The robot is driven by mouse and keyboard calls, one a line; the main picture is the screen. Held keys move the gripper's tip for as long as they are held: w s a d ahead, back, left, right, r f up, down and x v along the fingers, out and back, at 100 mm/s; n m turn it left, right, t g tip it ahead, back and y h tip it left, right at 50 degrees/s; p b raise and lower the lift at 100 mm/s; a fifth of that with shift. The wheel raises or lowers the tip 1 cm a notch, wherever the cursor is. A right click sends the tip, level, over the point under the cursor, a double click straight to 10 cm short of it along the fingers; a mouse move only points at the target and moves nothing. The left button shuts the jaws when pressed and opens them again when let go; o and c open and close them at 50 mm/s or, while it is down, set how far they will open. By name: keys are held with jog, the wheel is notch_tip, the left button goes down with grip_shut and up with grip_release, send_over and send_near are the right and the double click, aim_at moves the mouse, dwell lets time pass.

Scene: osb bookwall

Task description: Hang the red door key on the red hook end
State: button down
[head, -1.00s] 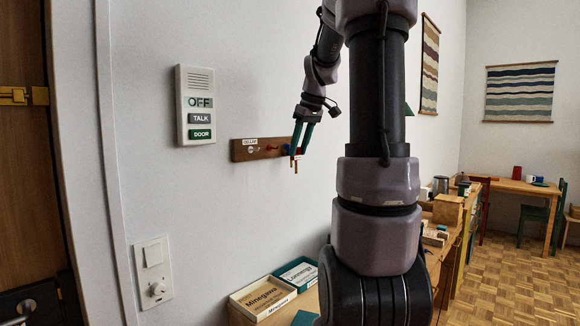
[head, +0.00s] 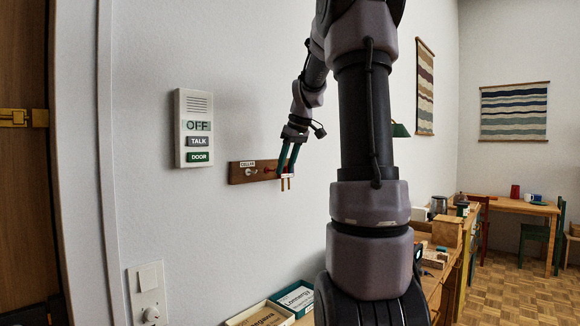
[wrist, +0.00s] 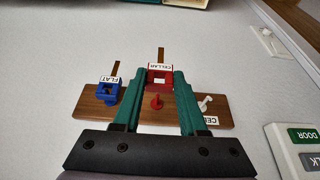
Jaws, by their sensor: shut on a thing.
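In the head view my gripper (head: 286,174) is at the right part of the wooden hook board (head: 238,176), with the key shaft (head: 290,184) showing below the fingertips. The red hook (wrist: 156,102) stands on the board between my fingers in the wrist view, apart from the key head in the picture. The depth gap between them cannot be told.
A blue key (wrist: 108,92) labelled FLAT is at the board's left in the wrist view. A white hook (wrist: 205,101) is at its right. The intercom (head: 194,128) is on the wall left of the board.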

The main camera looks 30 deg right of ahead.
jog(key=shift+w+a+f, duration=0.15)
jog(key=shift+w+a, duration=0.1)
jog(key=shift+w, duration=0.45)
jog(key=shift+w+a+f, duration=0.2)
jog(key=shift+w+a, duration=0.05)
jog(key=shift+w, duration=0.45)
jog(key=shift+w+a+f, duration=0.15)
jog(key=shift+w+a, duration=0.1)
jog(key=shift+w, duration=0.45)
jog(key=shift+c, duration=1.9)
grip_release()
jog(key=v, duration=1.1)
jog(key=s+a+f+m+t, duration=0.1)
jog(key=s+a+f+m, duration=0.25)
jog(key=s+a, duration=0.75)
jog(key=s+a+f+m+t, duration=0.1)
jog(key=s+a+f+m, duration=0.1)
jog(key=s+f, duration=0.2)
jog(key=s+a+f+m, duration=0.2)
jog(key=s+a+f, duration=0.1)
jog(key=s, duration=0.5)
jog(key=shift+s+a+f+m+t, duration=0.35)
jog(key=shift+s+f+t, duration=0.05)
jog(key=shift+f, duration=0.4)
